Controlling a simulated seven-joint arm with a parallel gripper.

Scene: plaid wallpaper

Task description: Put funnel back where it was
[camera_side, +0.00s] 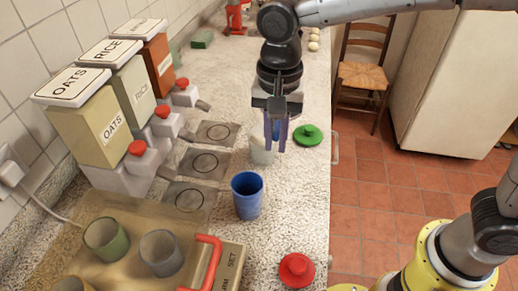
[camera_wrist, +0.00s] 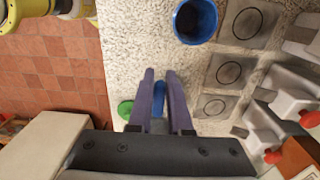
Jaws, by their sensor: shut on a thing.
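My gripper (camera_side: 275,146) points down over the counter behind the blue cup. In the wrist view its two purple-grey fingers (camera_wrist: 160,77) are shut on a small blue piece (camera_wrist: 159,97), which I take to be part of the funnel. The blue piece (camera_side: 276,131) is mostly hidden by the fingers in the side view. A pale, translucent cup-like body (camera_side: 261,154) shows just below and left of the fingers. I cannot tell whether it is joined to the blue piece or stands separately on the counter.
A blue cup (camera_side: 247,196) stands nearer the side camera. A green lid (camera_side: 308,135) lies right of my gripper, and a red lid (camera_side: 297,269) lies near the front edge. Dispensers (camera_side: 98,130) line the wall behind circle-marked plates (camera_side: 203,162). A tray (camera_side: 226,262) holds cups.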

